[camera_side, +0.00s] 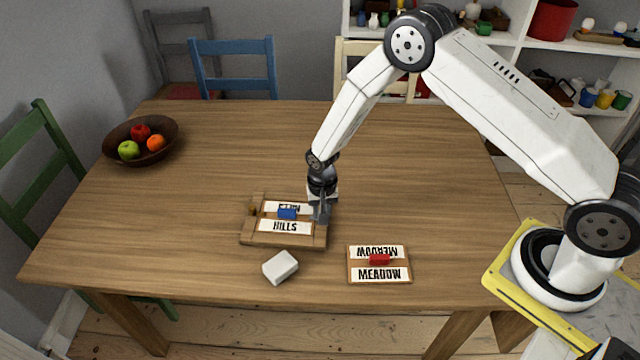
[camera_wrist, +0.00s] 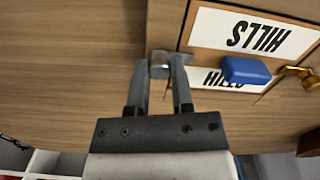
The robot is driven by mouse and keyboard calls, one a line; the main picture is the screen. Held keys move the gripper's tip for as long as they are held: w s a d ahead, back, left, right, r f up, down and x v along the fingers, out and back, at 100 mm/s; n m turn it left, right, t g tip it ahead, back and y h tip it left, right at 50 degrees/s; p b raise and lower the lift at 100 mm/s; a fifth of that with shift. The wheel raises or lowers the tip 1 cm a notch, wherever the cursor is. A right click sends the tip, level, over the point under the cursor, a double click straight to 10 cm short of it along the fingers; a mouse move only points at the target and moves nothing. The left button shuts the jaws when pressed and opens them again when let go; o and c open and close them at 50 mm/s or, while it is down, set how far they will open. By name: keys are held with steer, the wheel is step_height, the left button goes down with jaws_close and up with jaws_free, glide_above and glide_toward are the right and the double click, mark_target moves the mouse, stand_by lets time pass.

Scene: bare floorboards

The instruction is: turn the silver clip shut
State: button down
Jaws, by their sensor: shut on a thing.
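A wooden frame (camera_side: 285,240) on the table holds a panel labelled HILLS (camera_side: 285,227) with a blue knob (camera_side: 287,213). The panel also shows in the wrist view (camera_wrist: 225,32), with its blue knob (camera_wrist: 245,70). The silver clip (camera_wrist: 160,62) sits at the frame's edge, between my fingertips in the wrist view. My gripper (camera_side: 321,213) points down at the frame's right side and is shut on the clip. In the side view my fingers hide most of the clip, so its exact angle is hard to tell. A brass clip (camera_wrist: 300,76) is on the opposite side.
A panel labelled MEADOW (camera_side: 380,275) with a red knob (camera_side: 379,259) lies front right of the frame. A pale grey block (camera_side: 280,267) lies in front. A fruit bowl (camera_side: 140,143) stands at the far left. The table behind the frame is clear.

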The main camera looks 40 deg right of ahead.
steer(key=shift+c, duration=2.4)
jaws_free()
steer(key=shift+r, duration=0.15)
steer(key=shift+r, duration=3.8)
